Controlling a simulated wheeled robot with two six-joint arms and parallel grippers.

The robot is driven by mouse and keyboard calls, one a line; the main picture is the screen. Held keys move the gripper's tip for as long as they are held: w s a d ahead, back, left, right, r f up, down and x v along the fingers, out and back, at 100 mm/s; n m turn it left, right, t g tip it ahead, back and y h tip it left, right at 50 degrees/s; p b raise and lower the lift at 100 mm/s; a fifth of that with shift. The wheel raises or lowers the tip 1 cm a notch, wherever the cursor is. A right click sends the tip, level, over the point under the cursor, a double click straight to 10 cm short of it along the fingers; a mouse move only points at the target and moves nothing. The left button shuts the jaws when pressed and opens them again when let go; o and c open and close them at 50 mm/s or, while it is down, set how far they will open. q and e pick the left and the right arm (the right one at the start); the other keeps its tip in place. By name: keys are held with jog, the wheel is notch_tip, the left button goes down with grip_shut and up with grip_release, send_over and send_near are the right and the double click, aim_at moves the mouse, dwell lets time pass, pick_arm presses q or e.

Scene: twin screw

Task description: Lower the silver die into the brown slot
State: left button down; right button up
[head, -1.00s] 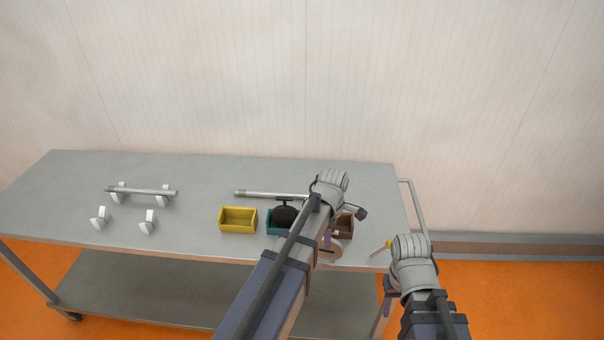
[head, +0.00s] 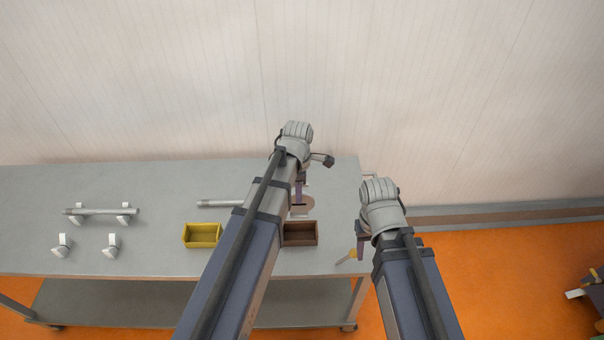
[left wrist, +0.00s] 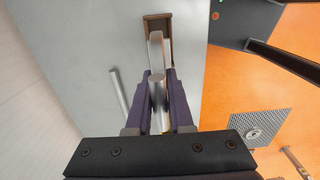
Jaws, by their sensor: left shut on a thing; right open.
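The silver die looks like a disc on a short rod. My left gripper (head: 300,192) is shut on its rod, and the disc (head: 303,203) shows below the fingers, tinted brown. In the left wrist view the silver rod (left wrist: 158,90) lies between the purple fingers, with the disc edge-on (left wrist: 156,48) beyond. The brown slot is an open box (head: 301,234) on the table, in front of the die in the head view; it also shows in the left wrist view (left wrist: 171,24). The die appears apart from the box; its height is unclear. My right gripper (head: 361,245) is open near the table's right edge.
A yellow box (head: 202,236) stands left of my left arm; the teal box is hidden. A silver rod (head: 219,203) lies behind it. Another rod (head: 100,211) rests on white supports at left. A yellow-tipped stick (head: 346,256) lies near the right edge.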

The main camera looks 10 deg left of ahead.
aim_at(299, 212)
dwell(0.3)
pick_arm(q)
jog(key=shift+f+b, duration=3.15)
jog(key=shift+b, duration=0.2)
jog(key=shift+f, duration=0.25)
notch_tip(299, 212, down, 7)
jog(key=b, duration=0.7)
jog(key=shift+f+b, duration=0.45)
jog(key=shift+b, duration=0.25)
jog(key=c, duration=0.7)
grip_release()
notch_tip(299, 212, up, 8)
jog(key=p, duration=0.8)
jog(key=shift+f, duration=0.1)
